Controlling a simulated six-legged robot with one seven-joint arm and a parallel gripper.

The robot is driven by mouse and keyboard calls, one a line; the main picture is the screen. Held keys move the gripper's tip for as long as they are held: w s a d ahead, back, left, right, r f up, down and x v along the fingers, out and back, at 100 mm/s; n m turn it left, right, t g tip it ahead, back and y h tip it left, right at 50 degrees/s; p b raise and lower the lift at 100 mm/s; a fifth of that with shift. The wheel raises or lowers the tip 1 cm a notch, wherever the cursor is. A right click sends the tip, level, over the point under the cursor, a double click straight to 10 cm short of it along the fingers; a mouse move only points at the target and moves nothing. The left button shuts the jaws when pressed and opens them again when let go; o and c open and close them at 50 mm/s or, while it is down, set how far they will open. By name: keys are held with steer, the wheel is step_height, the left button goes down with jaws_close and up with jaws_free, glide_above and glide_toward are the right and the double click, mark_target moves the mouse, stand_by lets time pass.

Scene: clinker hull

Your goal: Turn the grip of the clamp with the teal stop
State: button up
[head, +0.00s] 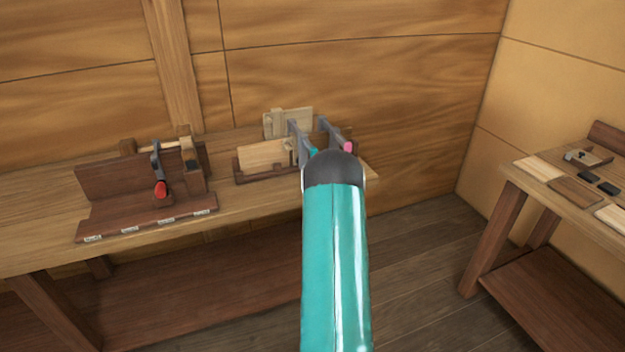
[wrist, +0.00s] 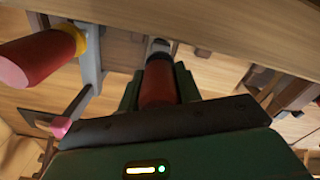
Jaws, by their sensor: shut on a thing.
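In the head view, the clamp with the teal stop (head: 313,152) stands on the bench with its grey bar (head: 297,135) leaning up against pale boards. Its grip is hidden there behind my teal arm, which also hides my gripper. In the wrist view, my dark green gripper (wrist: 157,78) is shut on a red grip (wrist: 158,90), one finger on each side. A dark collar and grey metal show above this grip. No teal stop shows in the wrist view, so the held clamp's stop is hidden there.
The neighbouring clamp with the pink stop (head: 348,147) stands close on the right; its red grip (wrist: 40,62) is left of my gripper in the wrist view. A dark wooden fixture (head: 110,222) with another clamp (head: 157,165) is at left. A second table (head: 510,180) stands right.

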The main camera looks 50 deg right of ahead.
steer(key=shift+w+r, duration=0.15)
steer(key=shift+r, duration=0.05)
steer(key=o, duration=1)
steer(key=shift+f, duration=0.1)
steer(key=v, duration=1.4)
steer(key=shift+d, duration=0.1)
